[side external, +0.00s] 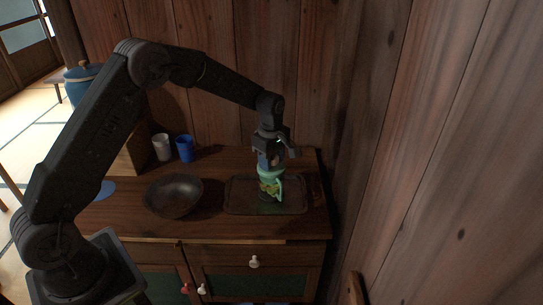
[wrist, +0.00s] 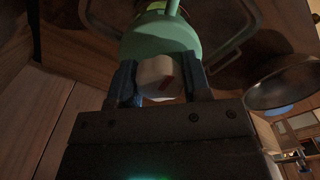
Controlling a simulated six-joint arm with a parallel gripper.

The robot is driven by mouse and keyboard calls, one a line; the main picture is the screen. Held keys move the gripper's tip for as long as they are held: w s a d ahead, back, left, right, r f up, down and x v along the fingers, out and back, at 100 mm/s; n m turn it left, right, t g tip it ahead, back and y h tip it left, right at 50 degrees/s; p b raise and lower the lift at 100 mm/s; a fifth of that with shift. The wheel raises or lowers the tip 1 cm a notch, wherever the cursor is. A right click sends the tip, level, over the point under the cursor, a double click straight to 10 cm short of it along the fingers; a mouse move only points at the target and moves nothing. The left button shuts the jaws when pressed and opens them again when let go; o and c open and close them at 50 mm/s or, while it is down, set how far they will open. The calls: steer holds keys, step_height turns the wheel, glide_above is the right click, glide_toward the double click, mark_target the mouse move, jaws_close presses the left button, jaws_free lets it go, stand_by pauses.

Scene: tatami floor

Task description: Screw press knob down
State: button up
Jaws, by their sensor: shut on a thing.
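The press (side external: 270,184) is green with a yellowish patterned body and a side handle, and it stands upright on a dark tray (side external: 235,198). My gripper (side external: 267,164) points down at the top of the press. In the wrist view, the press's round green lid (wrist: 160,38) lies just beyond the fingers. The pale press knob (wrist: 158,78) with a small reddish mark sits between the two fingers of my gripper (wrist: 159,82), which is shut on it. The lower part of the press is mostly hidden in the wrist view.
A dark bowl (side external: 174,196) sits left of the tray on the wooden cabinet top (side external: 125,215). A white cup (side external: 161,147) and a blue cup (side external: 185,149) stand at the back left. Wooden walls close off the back and right.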

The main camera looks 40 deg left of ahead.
steer(key=m, duration=0.5)
steer(key=shift+s+f+m, duration=0.15)
steer(key=shift+f+m, duration=0.15)
steer(key=shift+f, duration=0.05)
steer(key=m, duration=0.5)
steer(key=shift+a+m, duration=0.1)
steer(key=shift+m, duration=0.3)
steer(key=o, duration=0.7)
steer(key=shift+r, duration=4.75)
